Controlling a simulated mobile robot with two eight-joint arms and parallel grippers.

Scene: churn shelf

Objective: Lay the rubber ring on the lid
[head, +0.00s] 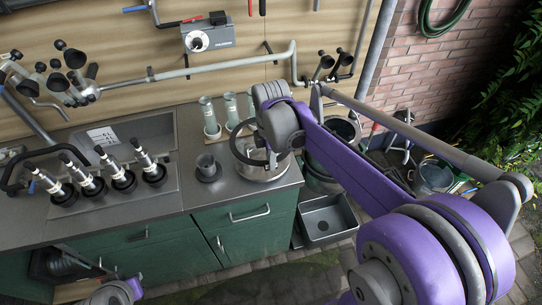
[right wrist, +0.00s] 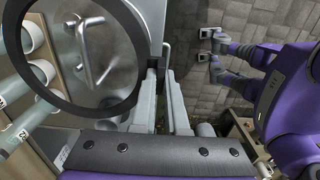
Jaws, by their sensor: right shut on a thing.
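The rubber ring (right wrist: 80,108) is a thin black hoop, and it also shows in the head view (head: 233,150). My right gripper (right wrist: 158,70) is shut on the ring's edge and holds it out to one side. The shiny metal lid (right wrist: 118,28) with a bent handle shows through and beyond the ring in the right wrist view. In the head view the lid (head: 265,172) is on the round vessel at the counter's right end, partly hidden by my right wrist and the ring. The ring looks raised above the lid; the gap is hard to judge.
Clear tubes (head: 208,115) stand behind and left of the lid. Several milking cups (head: 120,175) stand further left. A grey bin (head: 328,220) is on the paving at right.

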